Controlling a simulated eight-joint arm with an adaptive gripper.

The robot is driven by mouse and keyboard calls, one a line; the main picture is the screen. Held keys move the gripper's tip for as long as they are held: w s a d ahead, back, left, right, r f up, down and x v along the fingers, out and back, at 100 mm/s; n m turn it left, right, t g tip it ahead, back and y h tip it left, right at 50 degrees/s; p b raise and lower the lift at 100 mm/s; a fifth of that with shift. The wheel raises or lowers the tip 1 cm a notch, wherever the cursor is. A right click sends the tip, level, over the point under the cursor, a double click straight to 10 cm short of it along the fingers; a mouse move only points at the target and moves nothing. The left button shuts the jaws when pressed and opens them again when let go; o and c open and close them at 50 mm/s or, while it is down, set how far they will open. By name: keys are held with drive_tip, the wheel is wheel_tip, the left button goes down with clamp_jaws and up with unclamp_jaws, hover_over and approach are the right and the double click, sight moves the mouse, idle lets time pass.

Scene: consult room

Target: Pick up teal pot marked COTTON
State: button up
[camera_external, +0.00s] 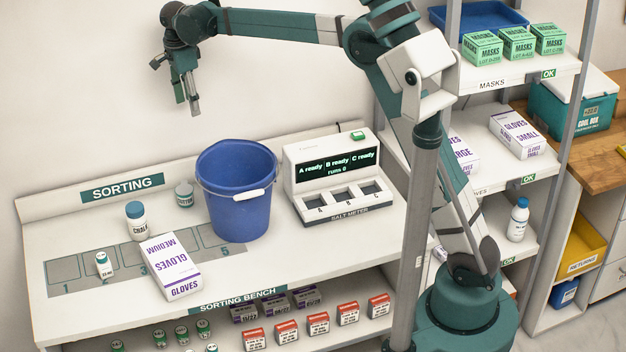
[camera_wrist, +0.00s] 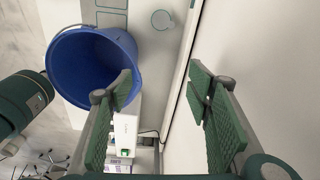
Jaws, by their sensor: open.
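A small grey-teal pot (camera_external: 184,193) stands on the bench near the back board, left of the blue bucket; its label is too small to read, so I cannot confirm COTTON. A pale round top, apparently the same pot (camera_wrist: 162,20), shows at the upper middle of the wrist view, beyond my fingertips. My gripper (camera_external: 187,98) is high above the back of the bench, pointing down, with nothing in it. In the wrist view my gripper (camera_wrist: 162,88) has its two green-padded fingers wide apart.
The blue bucket (camera_external: 237,190) stands close right of the pot. A white jar with a teal lid (camera_external: 136,222) and a gloves box (camera_external: 171,267) are to the left and front. The SORTING board (camera_external: 122,188) runs behind.

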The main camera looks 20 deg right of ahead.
drive_tip(key=m, duration=0.1)
hover_over(185, 196)
drive_tip(key=w, duration=0.3)
wheel_tip(185, 196, down, 4)
wheel_tip(185, 196, down, 23)
drive_tip(key=shift+w+a+f, duration=0.15)
drive_tip(key=shift+a, duration=0.15)
drive_tip(key=shift+d+f, duration=0.2)
drive_tip(key=shift+f, duration=1.1)
drive_tip(key=shift+d+f, duration=0.2)
drive_tip(key=shift+f, duration=1.1)
drive_tip(key=shift+d+f, duration=0.15)
drive_tip(key=shift+f, duration=1.15)
drive_tip(key=c, duration=0.6)
